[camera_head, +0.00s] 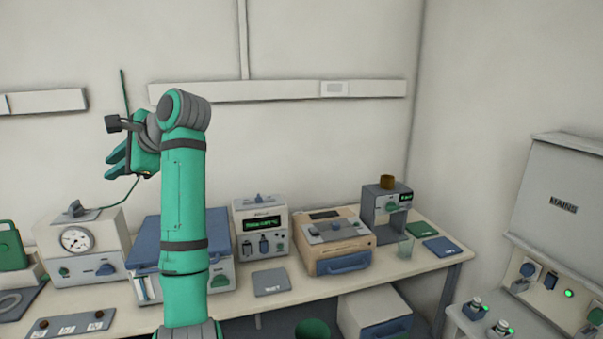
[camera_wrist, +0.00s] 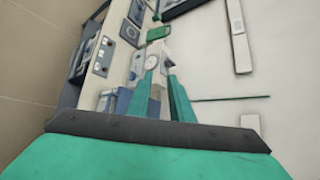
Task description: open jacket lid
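I cannot tell for certain which bench unit is the jacket. A box with a blue lid (camera_head: 149,240) stands on the bench, partly hidden behind my arm; its lid looks shut. A tan box (camera_head: 337,243) with a grey top plate and blue front handle stands further right, also closed. My gripper (camera_head: 113,163) is high above the left part of the bench, clear of everything, pointing left in the head view. In the wrist view its two teal fingers (camera_wrist: 160,66) stand apart with nothing between them.
A dial unit (camera_head: 84,243) stands left of the blue-lidded box. A display unit (camera_head: 262,228) and a grey machine (camera_head: 387,212) with a brown cup stand along the bench. A mains panel (camera_head: 560,275) is at right.

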